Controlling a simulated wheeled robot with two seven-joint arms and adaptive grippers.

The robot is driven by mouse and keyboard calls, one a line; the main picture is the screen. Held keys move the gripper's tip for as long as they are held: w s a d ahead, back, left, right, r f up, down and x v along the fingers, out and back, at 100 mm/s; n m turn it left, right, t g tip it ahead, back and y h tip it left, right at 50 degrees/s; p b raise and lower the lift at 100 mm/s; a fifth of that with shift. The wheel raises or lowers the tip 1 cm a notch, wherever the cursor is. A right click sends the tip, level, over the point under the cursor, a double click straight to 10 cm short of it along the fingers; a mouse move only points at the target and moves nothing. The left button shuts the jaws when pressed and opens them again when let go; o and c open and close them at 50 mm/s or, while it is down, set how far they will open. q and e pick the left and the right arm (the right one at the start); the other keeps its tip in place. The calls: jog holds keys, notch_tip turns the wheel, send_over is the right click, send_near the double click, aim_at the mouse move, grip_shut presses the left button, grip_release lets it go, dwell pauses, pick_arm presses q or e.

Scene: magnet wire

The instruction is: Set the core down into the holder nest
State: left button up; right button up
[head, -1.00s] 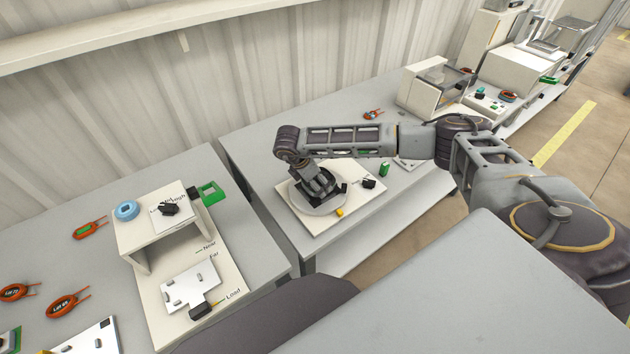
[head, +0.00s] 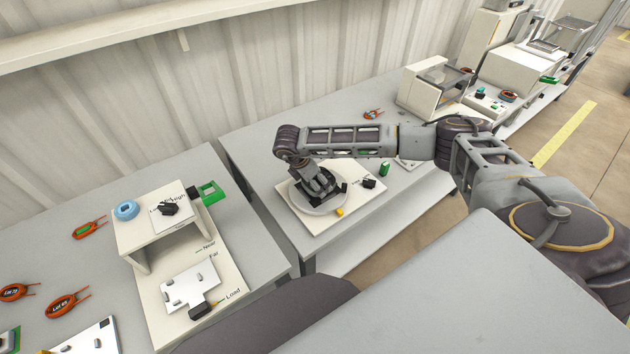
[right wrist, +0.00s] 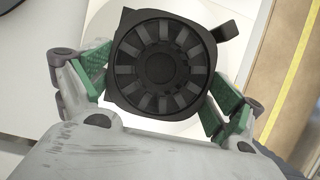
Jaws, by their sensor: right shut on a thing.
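My right gripper (head: 321,192) points down over a round pale plate (head: 317,205) on a white board (head: 355,207). In the right wrist view a black, round-centred part (right wrist: 160,65) with grey radial segments and a tab at its upper right sits between my green-padded fingers. The gripper is shut on it. I take this part for the core, but cannot tell where it ends and a holder might begin. In the head view the fingers mostly hide it. Whether it touches the plate cannot be told. My left gripper is not in view.
On the same board, a small yellow block (head: 339,212) and a black piece (head: 369,183) lie near the plate. A green cylinder (head: 384,168) stands to the right. A white stand (head: 165,215) with a blue ring (head: 126,210) is on the left table.

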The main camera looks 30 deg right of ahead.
jog(key=shift+d+f+b, duration=0.15)
jog(key=shift+f+b, duration=0.65)
jog(key=shift+f, duration=0.15)
dwell(1.0)
jog(key=o, duration=1.5)
jog(key=shift+c, duration=0.2)
jog(key=shift+o, duration=0.2)
jog(key=shift+a, duration=0.2)
jog(key=shift+r, duration=0.1)
jog(key=shift+p+v, duration=1.4)
jog(key=shift+v, duration=1.1)
jog(key=v, duration=1.2)
